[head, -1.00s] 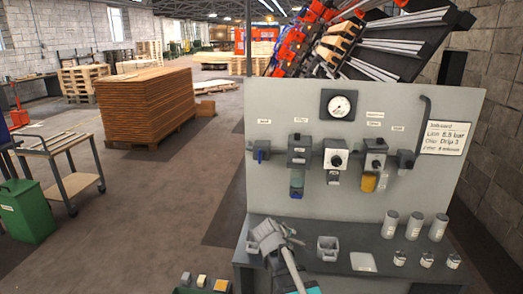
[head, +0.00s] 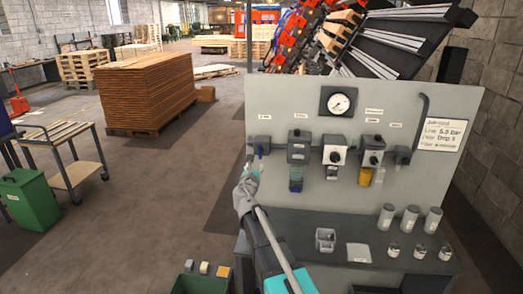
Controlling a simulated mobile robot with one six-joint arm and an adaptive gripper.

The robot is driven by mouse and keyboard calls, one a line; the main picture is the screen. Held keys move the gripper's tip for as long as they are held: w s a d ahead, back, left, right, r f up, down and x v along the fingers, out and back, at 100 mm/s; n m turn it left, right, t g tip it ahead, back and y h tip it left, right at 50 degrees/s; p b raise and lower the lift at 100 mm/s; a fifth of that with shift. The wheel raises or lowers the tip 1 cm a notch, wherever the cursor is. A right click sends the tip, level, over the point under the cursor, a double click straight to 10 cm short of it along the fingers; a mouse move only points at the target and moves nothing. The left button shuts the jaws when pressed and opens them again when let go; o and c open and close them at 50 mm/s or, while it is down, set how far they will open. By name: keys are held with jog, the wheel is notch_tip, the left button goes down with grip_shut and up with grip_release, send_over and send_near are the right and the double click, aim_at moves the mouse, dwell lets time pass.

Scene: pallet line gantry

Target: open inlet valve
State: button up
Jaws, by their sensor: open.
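The inlet valve (head: 261,141) is the leftmost small grey unit on the upright panel, with a small blue lever hanging below its body. I take it for the inlet valve from its place at the start of the row; its label is too small to read. My gripper (head: 250,170) is open and empty, just below and slightly left of the blue lever in the picture. The fingertips overlap the panel's left edge in view. I cannot tell whether they touch the lever; a gap seems to remain.
The panel (head: 445,200) also carries a gauge (head: 338,103), a filter unit with a blue bowl (head: 296,178), a white-faced unit (head: 334,150) and a unit with a yellow bowl (head: 366,176).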

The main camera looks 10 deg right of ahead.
aim_at(260, 151)
jog(key=shift+w, duration=0.15)
jog(key=x, duration=1.3)
jog(key=shift+w+d, duration=0.15)
jog(key=shift+w, duration=0.1)
grip_shut()
jog(key=shift+d, duration=0.2)
jog(key=shift+a, duration=0.1)
